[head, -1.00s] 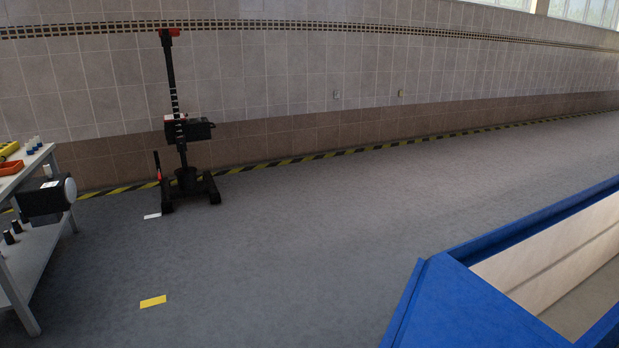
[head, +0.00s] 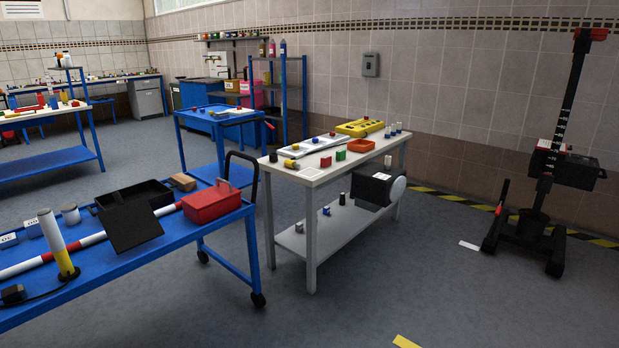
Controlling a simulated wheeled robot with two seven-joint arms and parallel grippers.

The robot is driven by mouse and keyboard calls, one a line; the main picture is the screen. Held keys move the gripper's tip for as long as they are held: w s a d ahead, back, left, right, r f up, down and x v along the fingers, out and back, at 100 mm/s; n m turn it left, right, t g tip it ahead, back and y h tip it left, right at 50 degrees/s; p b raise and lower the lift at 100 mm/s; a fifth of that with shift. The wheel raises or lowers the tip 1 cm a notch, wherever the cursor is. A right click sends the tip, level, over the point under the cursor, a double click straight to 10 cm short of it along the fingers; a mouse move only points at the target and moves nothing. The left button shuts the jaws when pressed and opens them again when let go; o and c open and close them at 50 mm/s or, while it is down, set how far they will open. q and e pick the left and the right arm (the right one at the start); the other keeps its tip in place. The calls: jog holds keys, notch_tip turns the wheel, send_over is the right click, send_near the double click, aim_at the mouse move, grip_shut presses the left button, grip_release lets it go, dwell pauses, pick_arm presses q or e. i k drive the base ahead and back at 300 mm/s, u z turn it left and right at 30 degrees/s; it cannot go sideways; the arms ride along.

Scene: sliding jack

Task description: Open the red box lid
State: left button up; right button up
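A red box (head: 211,203) with a handle on its lid sits at the right end of the blue cart (head: 140,262) on the left. Its lid looks shut. Neither of my grippers shows in the head view, so their state is hidden.
A black open box (head: 134,194) and a cylinder with a yellow base (head: 58,245) stand on the blue cart. A white table (head: 310,173) with small parts stands behind it. A black jack stand (head: 553,160) is at the right.

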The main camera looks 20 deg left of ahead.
aim_at(199, 200)
jog(key=u, duration=0.95)
jog(key=i, duration=1.8)
jog(key=u, duration=0.55)
jog(key=i, duration=0.7)
